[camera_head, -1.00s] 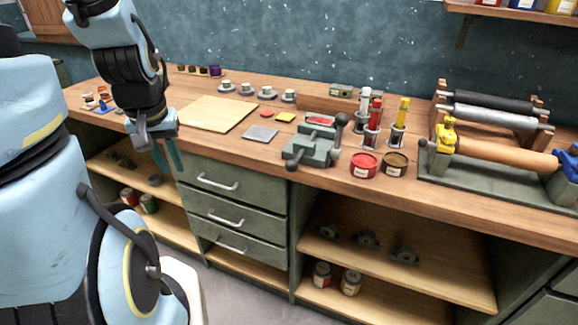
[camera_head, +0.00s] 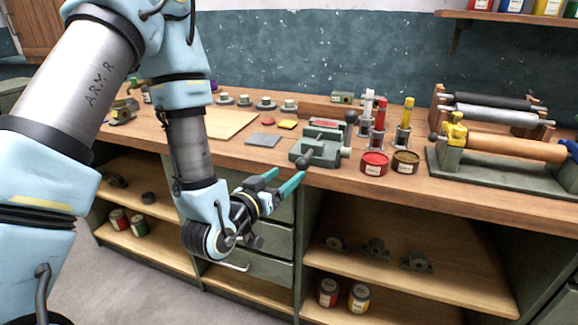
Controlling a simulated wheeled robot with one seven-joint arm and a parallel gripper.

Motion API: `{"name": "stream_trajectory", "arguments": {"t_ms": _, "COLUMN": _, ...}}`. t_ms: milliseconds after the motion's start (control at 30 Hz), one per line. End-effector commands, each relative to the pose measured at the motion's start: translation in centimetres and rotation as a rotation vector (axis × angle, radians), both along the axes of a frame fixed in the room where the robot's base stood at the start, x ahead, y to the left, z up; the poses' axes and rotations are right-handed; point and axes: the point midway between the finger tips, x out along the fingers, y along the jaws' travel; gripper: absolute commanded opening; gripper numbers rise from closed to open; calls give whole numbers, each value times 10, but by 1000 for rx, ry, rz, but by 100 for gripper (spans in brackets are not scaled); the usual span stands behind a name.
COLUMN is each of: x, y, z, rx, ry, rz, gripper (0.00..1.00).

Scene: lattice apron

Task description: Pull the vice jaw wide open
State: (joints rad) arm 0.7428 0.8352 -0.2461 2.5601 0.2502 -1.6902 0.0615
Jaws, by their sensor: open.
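The grey-green vice (camera_head: 316,152) stands at the front edge of the bench, with a dark ball (camera_head: 304,162) low at its front and another dark ball (camera_head: 351,117) on a lever at its back right. A red-topped part shows at the back of the vice. How far apart its jaws stand is hard to tell. My gripper (camera_head: 287,174) has teal fingers spread open, in front of the bench over the drawers. The fingers point up and right at the front ball; the right fingertip appears close to it. Whether they touch is unclear.
A red tin (camera_head: 374,163) and a brown tin (camera_head: 405,162) stand right of the vice, with tubes in holders behind them. A roller press (camera_head: 500,140) fills the right end. A grey plate (camera_head: 263,140) lies left. Drawers and open shelves (camera_head: 400,250) are below.

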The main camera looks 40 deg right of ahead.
Motion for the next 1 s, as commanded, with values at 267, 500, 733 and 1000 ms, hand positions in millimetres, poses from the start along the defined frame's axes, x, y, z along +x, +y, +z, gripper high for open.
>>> {"name": "stream_trajectory", "arguments": {"t_ms": 267, "x": -12, "y": -14, "z": 0, "rx": -73, "ry": -9, "rz": -22, "gripper": 73}}
{"name": "stream_trajectory", "arguments": {"t_ms": 500, "x": 2, "y": -51, "z": 7, "rx": -71, "ry": -7, "rz": -21, "gripper": 73}}
{"name": "stream_trajectory", "arguments": {"t_ms": 733, "x": 17, "y": -88, "z": 6, "rx": -69, "ry": -7, "rz": -20, "gripper": 73}}
{"name": "stream_trajectory", "arguments": {"t_ms": 1000, "x": 24, "y": -105, "z": 3, "rx": -68, "ry": -6, "rz": -21, "gripper": 73}}
